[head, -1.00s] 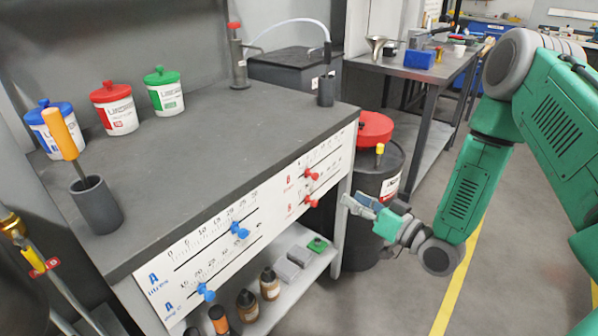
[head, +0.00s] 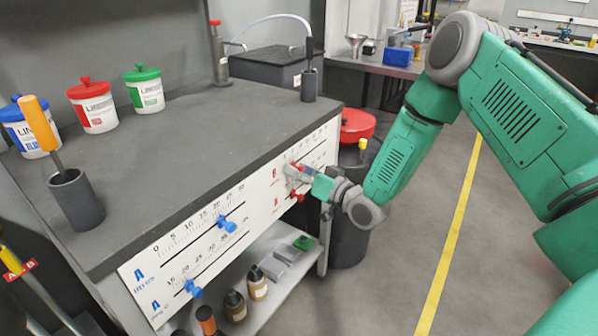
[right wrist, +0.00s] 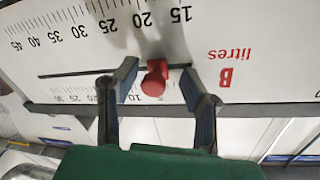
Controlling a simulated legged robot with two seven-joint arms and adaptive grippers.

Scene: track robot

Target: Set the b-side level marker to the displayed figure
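The white scale panel (head: 150,262) on the bench front carries sliding markers. In the right wrist view, upside down, a red marker (right wrist: 154,78) sits in the slot of the "B litres" scale (right wrist: 235,68), between the 15 and 20 marks. My right gripper (right wrist: 158,80) is open, one finger on each side of this marker, with gaps visible. In the head view my right gripper (head: 292,175) covers the upper red marker; the lower red marker (head: 297,196) shows just below. Blue markers (head: 228,224) (head: 193,289) sit on the A scales. I see no displayed figure. My left gripper is out of view.
The dark bench top (head: 190,140) holds lidded tubs (head: 95,108) and a grey cup with an orange-handled tool (head: 75,200). Bottles (head: 256,283) stand on the shelf below. A red-lidded drum (head: 355,125) stands right of the bench. The floor to the right is clear.

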